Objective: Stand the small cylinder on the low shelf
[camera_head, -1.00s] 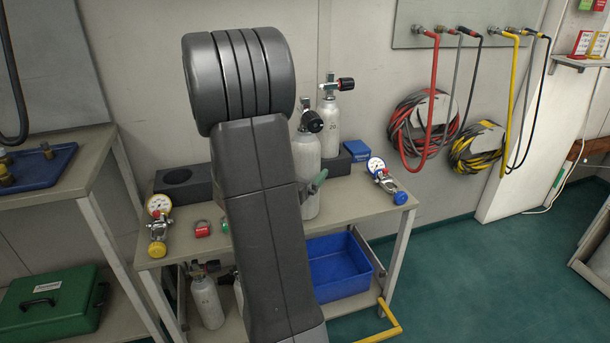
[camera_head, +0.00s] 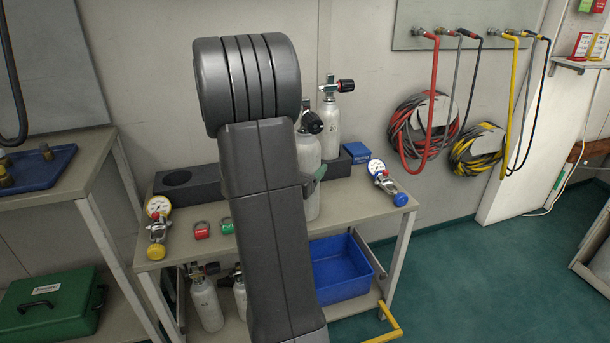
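A pale grey cylinder (camera_head: 308,160) with a black-knobbed valve is upright over the bench top, partly behind my arm. Another pale cylinder (camera_head: 332,118) with a red-and-black knob stands behind it at the dark block. The low shelf (camera_head: 229,329) under the bench bears two small pale cylinders, one (camera_head: 206,304) in clear view and one (camera_head: 240,297) half hidden by my arm. My gripper (camera_head: 319,173) is mostly hidden behind my forearm; only a grey-green piece, seemingly of it, shows against the front cylinder. Whether it grips that cylinder cannot be seen.
A blue bin (camera_head: 341,268) fills the shelf's right part, with a yellow handle (camera_head: 384,335) in front. Gauges (camera_head: 157,226) (camera_head: 384,181), a red ring-shaped item (camera_head: 201,230) and a dark holder block (camera_head: 187,184) occupy the bench top. A green case (camera_head: 48,303) is at left.

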